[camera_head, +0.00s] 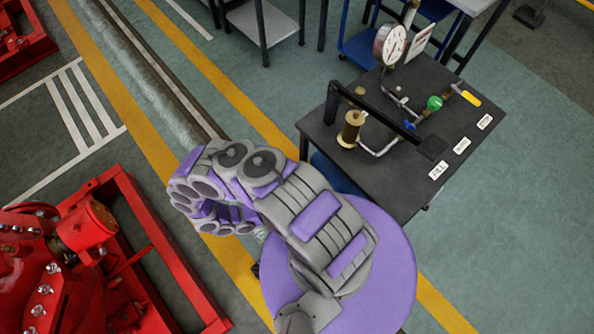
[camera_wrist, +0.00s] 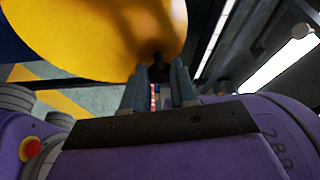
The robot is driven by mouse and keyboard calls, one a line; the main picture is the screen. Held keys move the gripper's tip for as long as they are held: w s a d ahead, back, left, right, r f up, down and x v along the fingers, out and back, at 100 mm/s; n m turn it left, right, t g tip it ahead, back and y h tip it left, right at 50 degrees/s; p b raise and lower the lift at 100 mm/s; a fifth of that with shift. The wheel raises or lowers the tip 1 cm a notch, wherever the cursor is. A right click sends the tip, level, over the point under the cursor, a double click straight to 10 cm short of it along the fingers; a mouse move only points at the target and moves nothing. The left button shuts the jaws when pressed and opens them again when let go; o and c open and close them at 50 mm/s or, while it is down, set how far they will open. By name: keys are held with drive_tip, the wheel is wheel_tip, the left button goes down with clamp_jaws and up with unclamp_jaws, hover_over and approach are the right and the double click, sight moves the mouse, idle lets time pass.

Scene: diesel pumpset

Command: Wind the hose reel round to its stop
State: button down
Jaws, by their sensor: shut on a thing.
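The hose reel shows in the wrist view as a large yellow disc (camera_wrist: 95,35) across the top left. A small dark crank knob (camera_wrist: 158,72) stands out at its lower right edge. My gripper (camera_wrist: 160,88) has its two grey fingers on either side of this knob, shut on it. The fingertips hide part of the knob. In the head view my purple and grey arm fills the middle, and neither the gripper's fingers nor the reel can be made out. The reel's stop cannot be seen in either view.
A dark bench (camera_head: 400,180) with a pressure gauge (camera_head: 390,43), pipework and a green valve knob (camera_head: 434,102) stands right of my arm. Red pumpset machinery (camera_head: 85,225) on a red frame is at the left. Green floor is clear at the far right.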

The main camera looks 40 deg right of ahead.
drive_tip(key=shift+w+f, duration=0.1)
drive_tip(key=shift+f, duration=0.15)
drive_tip(key=c, duration=1.1)
unclamp_jaws()
drive_tip(key=shift+o, duration=1)
drive_tip(key=shift+r, duration=0.1)
drive_tip(key=b+v, duration=0.2)
drive_tip(key=v, duration=1.5)
drive_tip(key=shift+a, duration=0.2)
drive_tip(key=shift+w, duration=0.1)
